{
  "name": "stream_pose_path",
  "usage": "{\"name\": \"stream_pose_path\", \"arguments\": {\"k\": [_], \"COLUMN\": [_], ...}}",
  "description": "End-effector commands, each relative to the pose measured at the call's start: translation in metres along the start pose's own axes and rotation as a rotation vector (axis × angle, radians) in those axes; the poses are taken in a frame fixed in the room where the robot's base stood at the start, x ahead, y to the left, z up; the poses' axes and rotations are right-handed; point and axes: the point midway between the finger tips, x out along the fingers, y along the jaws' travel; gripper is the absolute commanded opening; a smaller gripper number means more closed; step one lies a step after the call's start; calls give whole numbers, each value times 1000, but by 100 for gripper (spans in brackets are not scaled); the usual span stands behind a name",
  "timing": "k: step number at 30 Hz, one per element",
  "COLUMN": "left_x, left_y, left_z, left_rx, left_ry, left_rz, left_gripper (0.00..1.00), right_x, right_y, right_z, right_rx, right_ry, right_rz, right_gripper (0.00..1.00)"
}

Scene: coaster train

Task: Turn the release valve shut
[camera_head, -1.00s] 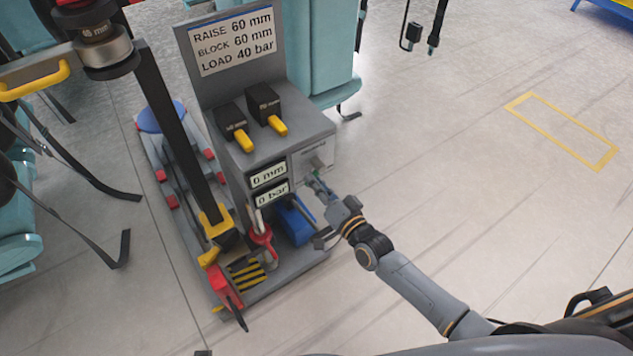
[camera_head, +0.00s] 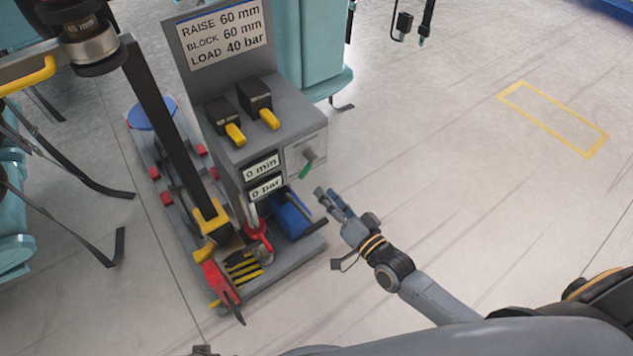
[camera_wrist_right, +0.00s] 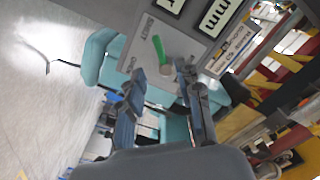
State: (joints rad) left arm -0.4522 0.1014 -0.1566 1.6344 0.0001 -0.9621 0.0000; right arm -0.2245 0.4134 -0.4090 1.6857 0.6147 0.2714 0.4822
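The release valve (camera_head: 309,155) is a grey knob with a green handle (camera_head: 304,172) on the right-side panel of the grey console. In the head view the green handle points down and left. In the right wrist view the green handle (camera_wrist_right: 158,47) points up from the round knob (camera_wrist_right: 168,70). My right gripper (camera_head: 328,192) is below and right of the valve, apart from it. In the right wrist view its two fingers (camera_wrist_right: 160,72) are spread and empty, with the knob showing between them. I cannot make out my left gripper.
The grey console (camera_head: 280,105) carries two black blocks with yellow handles, and displays reading 0 mm and 0 bar. A blue cylinder (camera_head: 291,215) and a red pump lever (camera_head: 222,290) sit low on its base. Teal seats (camera_head: 310,50) stand behind. Floor to the right is clear.

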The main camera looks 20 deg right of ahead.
Motion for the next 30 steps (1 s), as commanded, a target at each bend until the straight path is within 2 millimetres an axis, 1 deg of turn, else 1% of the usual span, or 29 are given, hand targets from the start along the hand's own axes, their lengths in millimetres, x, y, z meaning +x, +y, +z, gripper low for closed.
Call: {"name": "stream_pose_path", "arguments": {"k": [1,3,6,9,26,29,30], "left_x": [0,0,0,0,0,0,0], "left_y": [0,0,0,0,0,0,0], "left_z": [0,0,0,0,0,0,0], "left_rx": [0,0,0,0,0,0,0], "left_ry": [0,0,0,0,0,-1,-1], "left_rz": [0,0,-1,-1,-1,0,0], "left_gripper": [79,79,79,79,79,79,79], "right_x": [-11,-21,-32,-38,-40,-40,-40], "right_y": [1,0,0,0,0,3,7], "right_z": [1,1,1,0,0,6,12], "right_rx": [0,0,0,0,0,-15,-31], "right_ry": [-3,-2,-2,-1,0,-20,-43], "right_rz": [2,1,1,0,0,15,31], "right_gripper": [35,35,35,35,35,35,35]}}
